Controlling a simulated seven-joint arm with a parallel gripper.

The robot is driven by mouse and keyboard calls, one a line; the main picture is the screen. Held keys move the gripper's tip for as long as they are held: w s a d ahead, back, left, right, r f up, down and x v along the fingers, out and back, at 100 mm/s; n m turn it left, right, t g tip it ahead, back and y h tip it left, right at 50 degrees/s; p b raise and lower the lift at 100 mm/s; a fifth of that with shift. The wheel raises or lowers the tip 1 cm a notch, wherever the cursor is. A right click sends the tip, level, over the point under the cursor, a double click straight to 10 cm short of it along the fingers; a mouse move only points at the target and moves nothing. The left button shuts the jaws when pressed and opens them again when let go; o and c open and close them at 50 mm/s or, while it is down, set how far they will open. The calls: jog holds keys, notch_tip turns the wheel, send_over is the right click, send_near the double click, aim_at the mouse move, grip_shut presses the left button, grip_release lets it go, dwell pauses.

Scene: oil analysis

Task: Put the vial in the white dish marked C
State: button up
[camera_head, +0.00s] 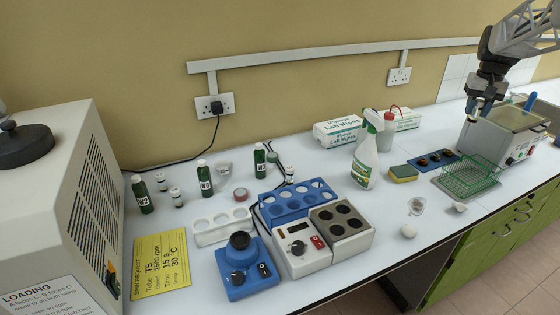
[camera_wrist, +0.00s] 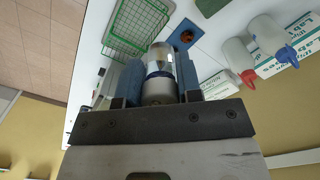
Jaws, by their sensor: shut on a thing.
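My gripper (camera_head: 477,110) is at the upper right in the head view, above the bench near the grey bath and the green wire rack. In the wrist view, the blue-padded fingers of my gripper (camera_wrist: 159,62) are shut on a clear vial (camera_wrist: 160,61) with a dark blue band. The vial is too small to make out in the head view. Small pale dishes or cups lie near the front edge: one at right (camera_head: 460,207), a clear one (camera_head: 416,206) and a rounded white one (camera_head: 408,231). I cannot read a C on any of them.
A green wire rack (camera_head: 470,178) stands before the grey bath (camera_head: 492,141). A blue tray with dark wells (camera_head: 436,159), a sponge (camera_head: 403,173) and a spray bottle (camera_head: 365,155) are to the left. Blue and white racks and bottles fill the middle and left.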

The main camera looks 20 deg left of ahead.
jog(key=s+a+n, duration=0.3)
jog(key=a+n, duration=0.1)
jog(key=a, duration=1.4)
jog(key=s+a+n, duration=0.3)
jog(key=a+n, duration=0.1)
jog(key=a, duration=1.5)
jog(key=s+a+n, duration=0.4)
jog(key=s+a, duration=0.6)
jog(key=a, duration=0.5)
jog(key=s+a+n, duration=0.5)
jog(key=s+a, duration=0.5)
jog(key=a, duration=0.5)
notch_tip(320, 180, down, 22)
jog(key=shift+s+r, duration=0.1)
jog(key=shift+s, duration=0.05)
jog(key=shift+f, duration=0.45)
jog(key=shift+a, duration=0.15)
jog(key=shift+w+a+f, duration=0.25)
jog(key=shift+w+a, duration=1.6)
jog(key=shift+w, duration=0.05)
jog(key=shift+w+a+f, duration=0.2)
jog(key=shift+w+a, duration=1.65)
jog(key=shift+w, duration=0.05)
jog(key=shift+w+a+f, duration=0.25)
jog(key=shift+w+a, duration=1.6)
jog(key=shift+w, duration=0.05)
